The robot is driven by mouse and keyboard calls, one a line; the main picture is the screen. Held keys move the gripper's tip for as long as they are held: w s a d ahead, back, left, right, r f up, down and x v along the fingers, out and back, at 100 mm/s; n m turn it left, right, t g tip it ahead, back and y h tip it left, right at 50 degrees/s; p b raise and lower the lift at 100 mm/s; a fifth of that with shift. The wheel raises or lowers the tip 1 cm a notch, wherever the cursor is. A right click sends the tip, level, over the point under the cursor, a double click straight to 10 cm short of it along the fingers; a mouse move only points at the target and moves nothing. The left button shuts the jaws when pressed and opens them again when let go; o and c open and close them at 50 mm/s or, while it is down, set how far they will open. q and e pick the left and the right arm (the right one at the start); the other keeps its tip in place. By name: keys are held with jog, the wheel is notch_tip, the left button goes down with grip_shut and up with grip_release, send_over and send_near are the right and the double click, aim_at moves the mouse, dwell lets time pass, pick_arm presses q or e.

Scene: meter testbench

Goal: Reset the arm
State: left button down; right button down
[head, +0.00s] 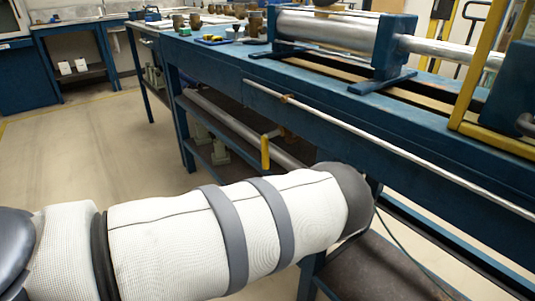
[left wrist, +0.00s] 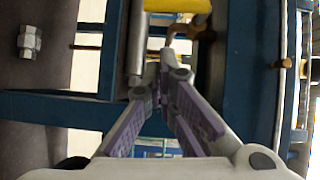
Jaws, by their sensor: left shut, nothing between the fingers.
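My left arm (head: 200,240) comes in from the left of the head view, wrapped in a white cover with grey bands. It reaches across in front of the blue testbench, and its far end hides part of the bench's lower frame. My left gripper shows in the left wrist view (left wrist: 164,68), its purple-grey fingers converging at the tips with nothing held. The gripper itself does not show in the head view. My right gripper is in neither view.
The blue bench (head: 330,120) carries a large metal cylinder (head: 335,30) and a yellow frame (head: 480,70). A yellow handle (head: 265,152) hangs at its front. In the wrist view, a yellow part (left wrist: 178,5) and a metal pipe (left wrist: 137,40) lie beyond the fingertips. Floor (head: 90,150) at left is clear.

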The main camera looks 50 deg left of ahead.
pick_arm(q)
jog(key=shift+s, duration=0.1)
dwell(0.3)
